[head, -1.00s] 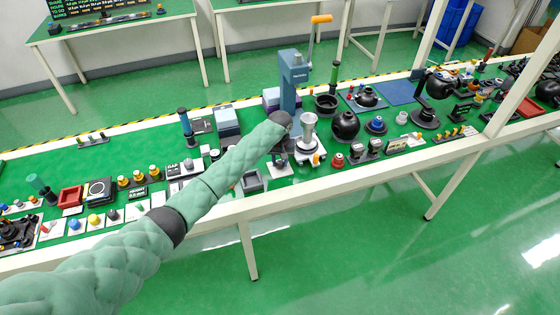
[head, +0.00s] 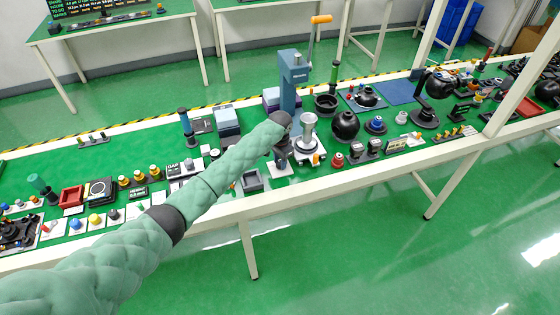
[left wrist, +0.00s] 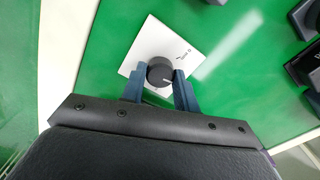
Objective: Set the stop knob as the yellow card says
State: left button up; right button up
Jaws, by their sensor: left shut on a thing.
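The stop knob (left wrist: 160,70) is a round black knob on a square white plate (left wrist: 163,42) in the left wrist view. The plate has small dark print at its upper right, too small to read. My left gripper (left wrist: 160,80) is shut on the knob, with one blue finger on each side. In the head view, my left gripper (head: 281,158) reaches down over the white plate (head: 280,171) near the bench's front edge, and the knob is hidden. I cannot make out a yellow card with readable text. My right gripper is out of view.
A blue press (head: 290,80) with an orange-tipped lever stands behind the gripper. A silver cylinder (head: 308,132) stands close on its right. A grey tray (head: 251,181) lies to its left. The crowded green bench (head: 100,165) has a white front edge.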

pick_arm(q)
jog(key=shift+m, duration=1)
jog(key=o, duration=0.9)
jog(key=shift+o, duration=0.3)
jog(key=shift+r, duration=0.25)
notch_tip(320, 180, up, 6)
jog(key=b, duration=0.3)
jog(key=shift+f, duration=0.15)
jog(key=shift+r, duration=0.85)
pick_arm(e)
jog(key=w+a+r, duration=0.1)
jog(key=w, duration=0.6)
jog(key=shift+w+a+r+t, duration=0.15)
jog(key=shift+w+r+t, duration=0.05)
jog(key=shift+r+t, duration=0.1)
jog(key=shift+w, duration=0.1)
pick_arm(q)
jog(key=shift+f, duration=0.1)
